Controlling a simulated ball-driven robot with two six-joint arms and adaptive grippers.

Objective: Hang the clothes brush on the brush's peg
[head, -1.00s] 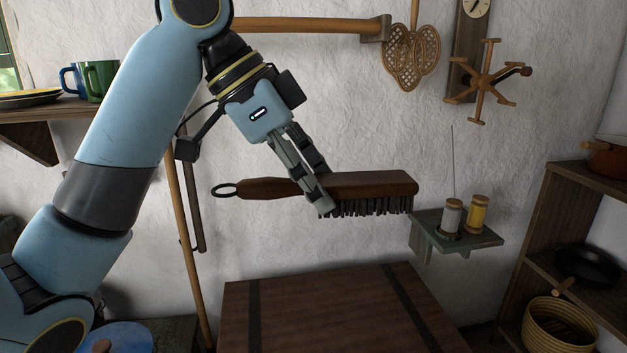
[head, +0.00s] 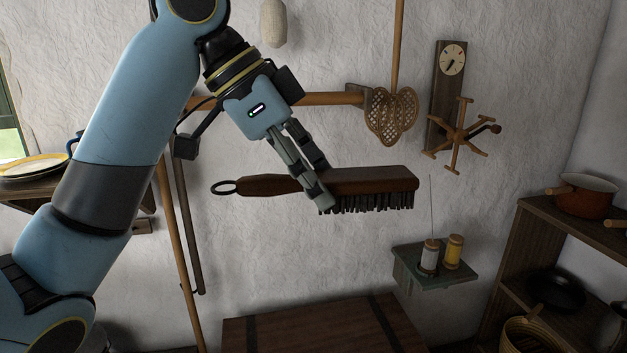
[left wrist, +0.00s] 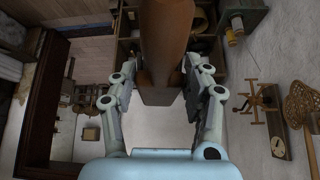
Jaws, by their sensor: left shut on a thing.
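The clothes brush (head: 372,181) has a dark wooden back, dark bristles facing down and a black loop at its handle end. It is held level in front of the white wall, loop to the left. My left gripper (head: 322,188) is shut on it where the handle meets the back. In the left wrist view the brush (left wrist: 166,40) runs between the fingers of my left gripper (left wrist: 163,85). I cannot make out which peg is the brush's. My right gripper does not show.
A wooden rail (head: 330,99) crosses the wall behind my arm, with a woven beater (head: 391,115) near its right end. A clock (head: 452,60) and a star-shaped wooden rack (head: 462,134) hang further right. A small shelf (head: 436,270) holds spools. A chest (head: 310,325) stands below.

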